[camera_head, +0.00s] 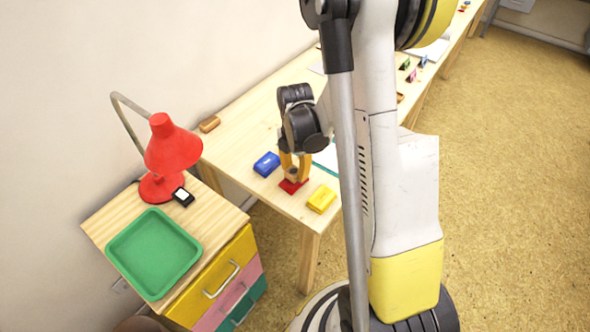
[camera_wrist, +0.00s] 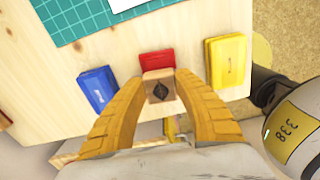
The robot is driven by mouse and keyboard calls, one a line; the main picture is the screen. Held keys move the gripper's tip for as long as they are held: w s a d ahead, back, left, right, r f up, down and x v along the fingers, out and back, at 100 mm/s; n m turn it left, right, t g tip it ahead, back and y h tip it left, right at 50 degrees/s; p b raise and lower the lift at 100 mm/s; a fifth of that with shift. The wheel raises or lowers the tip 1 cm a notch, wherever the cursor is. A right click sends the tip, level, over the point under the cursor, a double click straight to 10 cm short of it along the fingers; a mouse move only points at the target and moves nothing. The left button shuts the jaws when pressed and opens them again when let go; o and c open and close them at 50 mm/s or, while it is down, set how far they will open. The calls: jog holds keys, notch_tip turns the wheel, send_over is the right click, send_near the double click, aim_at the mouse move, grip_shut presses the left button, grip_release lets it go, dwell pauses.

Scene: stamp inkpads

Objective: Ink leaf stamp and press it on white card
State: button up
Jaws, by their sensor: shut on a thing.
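My gripper (camera_head: 294,166) is shut on a small wooden stamp (camera_wrist: 161,91) with a dark leaf mark on its top, seen between the fingers in the wrist view. The red inkpad (camera_head: 291,187) lies directly below the gripper in the head view; it also shows in the wrist view (camera_wrist: 157,60), just beyond the stamp. I cannot tell whether the stamp touches the pad. A white card (camera_wrist: 98,10) lies on a teal cutting mat (camera_wrist: 66,30), both partly out of the wrist view. In the head view my arm hides much of the card (camera_head: 328,156).
A blue inkpad (camera_head: 266,164) and a yellow inkpad (camera_head: 321,199) flank the red one on the wooden table (camera_head: 238,127). More small items lie farther along the table.

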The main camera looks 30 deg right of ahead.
aim_at(295, 170)
jog(key=shift+f+b, duration=0.5)
jog(key=shift+b, duration=0.1)
dwell(1.5)
jog(key=shift+r, duration=0.1)
jog(key=shift+r+p, duration=0.4)
jog(key=shift+r, duration=0.1)
jog(key=shift+r+p, duration=1.95)
jog(key=shift+r, duration=0.85)
